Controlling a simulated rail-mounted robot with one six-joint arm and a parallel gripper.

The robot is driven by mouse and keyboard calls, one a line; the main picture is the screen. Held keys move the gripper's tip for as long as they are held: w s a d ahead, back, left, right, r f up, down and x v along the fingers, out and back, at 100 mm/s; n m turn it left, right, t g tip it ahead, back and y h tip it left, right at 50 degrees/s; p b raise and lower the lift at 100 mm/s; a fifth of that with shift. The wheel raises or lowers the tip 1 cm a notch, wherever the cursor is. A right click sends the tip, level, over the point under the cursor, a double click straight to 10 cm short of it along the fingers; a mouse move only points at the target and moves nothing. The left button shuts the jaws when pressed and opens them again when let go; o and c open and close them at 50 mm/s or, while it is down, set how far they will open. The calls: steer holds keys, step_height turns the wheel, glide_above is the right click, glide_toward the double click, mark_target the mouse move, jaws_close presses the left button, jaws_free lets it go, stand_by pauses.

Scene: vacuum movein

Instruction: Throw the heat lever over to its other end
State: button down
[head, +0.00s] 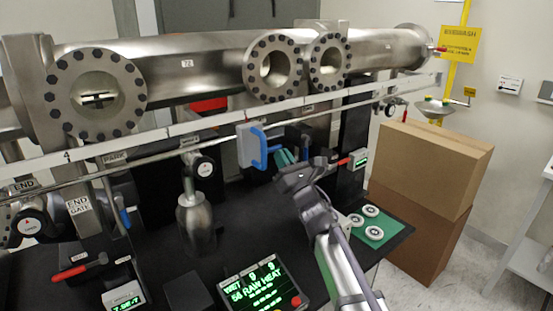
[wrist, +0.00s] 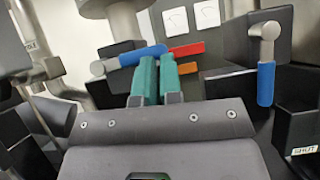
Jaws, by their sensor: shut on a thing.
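In the wrist view a lever with a blue grip (wrist: 130,58) and a silver knob at its left end lies nearly level, tilted up to the right. The two teal fingers of my gripper (wrist: 158,72) reach its grip and close on it, hiding part of it. No label naming it as the heat lever can be read. In the head view my gripper (head: 285,158) is at the panel behind the black bench, right of a pale box with a blue handle (head: 258,147). The lever in the grip cannot be made out there.
A red handle (wrist: 188,49) lies just right of the fingers. A second blue-gripped lever (wrist: 266,83) hangs down at the right, above a SHUT label (wrist: 304,150). The steel beam pipe (head: 190,62) and rail cross above. Cardboard boxes (head: 425,170) stand at the right.

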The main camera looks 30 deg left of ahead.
steer(key=shift+w+a+r+p, duration=0.1)
steer(key=shift+w+r+p, duration=0.2)
steer(key=shift+w+r, duration=0.15)
steer(key=w+a+f+b+v, duration=0.1)
steer(key=f+b+v, duration=0.1)
steer(key=b+v, duration=0.8)
steer(key=v, duration=0.3)
steer(key=shift+f, duration=0.4)
steer(key=shift+d, duration=0.1)
